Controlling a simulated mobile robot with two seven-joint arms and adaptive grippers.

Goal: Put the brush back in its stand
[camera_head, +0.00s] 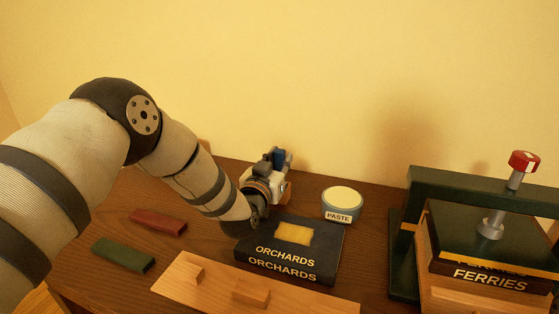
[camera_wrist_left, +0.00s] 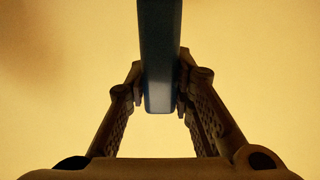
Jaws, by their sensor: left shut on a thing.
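My left gripper (camera_head: 277,163) is at the back of the desk, behind the black ORCHARDS book, and is shut on a blue thing (camera_head: 280,156) that looks like the brush. In the left wrist view the brush (camera_wrist_left: 160,60) is a dark blue bar with a paler end, held between the two fingers of my left gripper (camera_wrist_left: 160,95). Its bristles cannot be made out. A small piece of orange wood (camera_head: 286,191) shows just below the gripper; whether it is the stand I cannot tell, as the gripper covers most of it. My right gripper is not in view.
The ORCHARDS book (camera_head: 325,262) with a yellow patch lies in front of the gripper. A paste tub (camera_head: 342,205) stands right of it. A green press (camera_head: 432,190) holding the FERRIES book is at right. Red (camera_head: 158,222) and green (camera_head: 123,254) blocks and a wooden board (camera_head: 210,290) lie nearer.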

